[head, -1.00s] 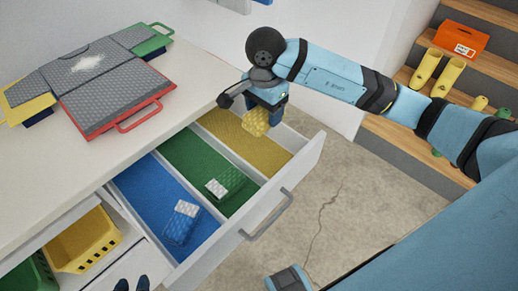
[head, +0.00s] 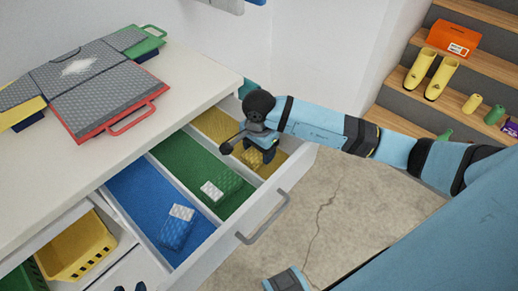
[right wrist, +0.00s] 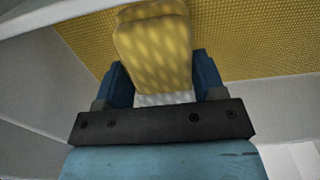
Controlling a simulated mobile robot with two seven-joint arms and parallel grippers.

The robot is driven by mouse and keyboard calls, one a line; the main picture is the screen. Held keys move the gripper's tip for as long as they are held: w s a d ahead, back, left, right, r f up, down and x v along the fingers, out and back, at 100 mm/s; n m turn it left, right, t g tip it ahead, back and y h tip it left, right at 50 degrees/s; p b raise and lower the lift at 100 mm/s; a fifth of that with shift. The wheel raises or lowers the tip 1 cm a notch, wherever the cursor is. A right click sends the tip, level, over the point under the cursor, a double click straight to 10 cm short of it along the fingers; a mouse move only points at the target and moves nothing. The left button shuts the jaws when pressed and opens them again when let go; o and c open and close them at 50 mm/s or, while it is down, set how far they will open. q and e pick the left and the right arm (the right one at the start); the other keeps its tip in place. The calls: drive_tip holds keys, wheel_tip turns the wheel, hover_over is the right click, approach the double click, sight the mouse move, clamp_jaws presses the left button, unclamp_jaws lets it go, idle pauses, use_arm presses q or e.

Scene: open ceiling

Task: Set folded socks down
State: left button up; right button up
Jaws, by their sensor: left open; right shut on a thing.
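Yellow folded socks (head: 252,158) are held in my right gripper (head: 262,152), inside the yellow compartment (head: 216,124) of the open drawer. In the right wrist view the yellow socks (right wrist: 155,45), with a white patch, sit between the two blue fingers (right wrist: 157,82), over the yellow mesh floor (right wrist: 255,38). I cannot tell whether they touch it. Blue-and-white folded socks (head: 175,232) lie in the blue compartment (head: 142,200). Green-and-white folded socks (head: 221,189) lie in the green compartment (head: 186,160). Only the dark tips of my open left gripper (head: 130,288) show at the bottom edge.
The drawer front with its handle (head: 264,222) sticks out over the concrete floor. A grey folding board (head: 95,85) lies on the white top. A yellow basket (head: 76,248) stands below. Wooden stairs with yellow boots (head: 430,72) rise at the right.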

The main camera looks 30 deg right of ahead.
drive_tip(key=shift+f, duration=0.2)
drive_tip(key=o, duration=0.9)
drive_tip(key=shift+r, duration=0.1)
drive_tip(key=shift+r, duration=0.35)
wheel_tip(320, 180, up, 12)
drive_tip(key=shift+f+p, duration=0.2)
drive_tip(key=shift+p, duration=0.35)
